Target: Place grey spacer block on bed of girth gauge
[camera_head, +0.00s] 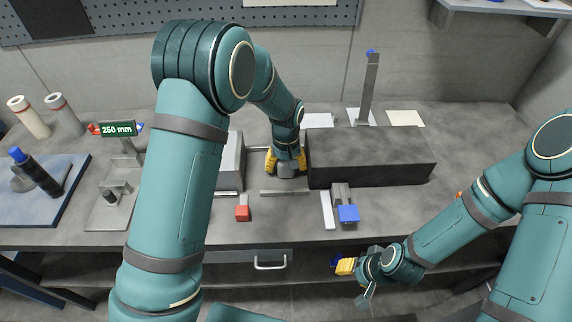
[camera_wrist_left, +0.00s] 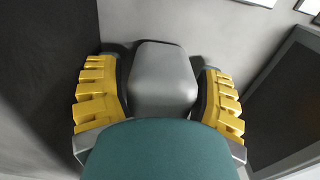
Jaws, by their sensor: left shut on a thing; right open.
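The grey spacer block (camera_wrist_left: 163,80) sits between the yellow fingers of my left gripper (camera_wrist_left: 160,92) in the left wrist view, with a finger at each side. In the head view my left gripper (camera_head: 286,162) points down, shut on the block (camera_head: 288,171), low in the gap between a pale grey block and a long dark block. I take this gap to be the bed of the girth gauge (camera_head: 284,192), with a metal strip along its front. I cannot tell whether the block touches the bed. My right gripper (camera_head: 352,267) is open, in front of the bench edge.
The dark block (camera_head: 375,170) and the pale block (camera_head: 231,160) flank my left gripper closely. A red-tipped part (camera_head: 242,213) and a blue-tipped part (camera_head: 348,213) stand in front. A 250 mm sign (camera_head: 117,129) stands left. The bench's right end is mostly clear.

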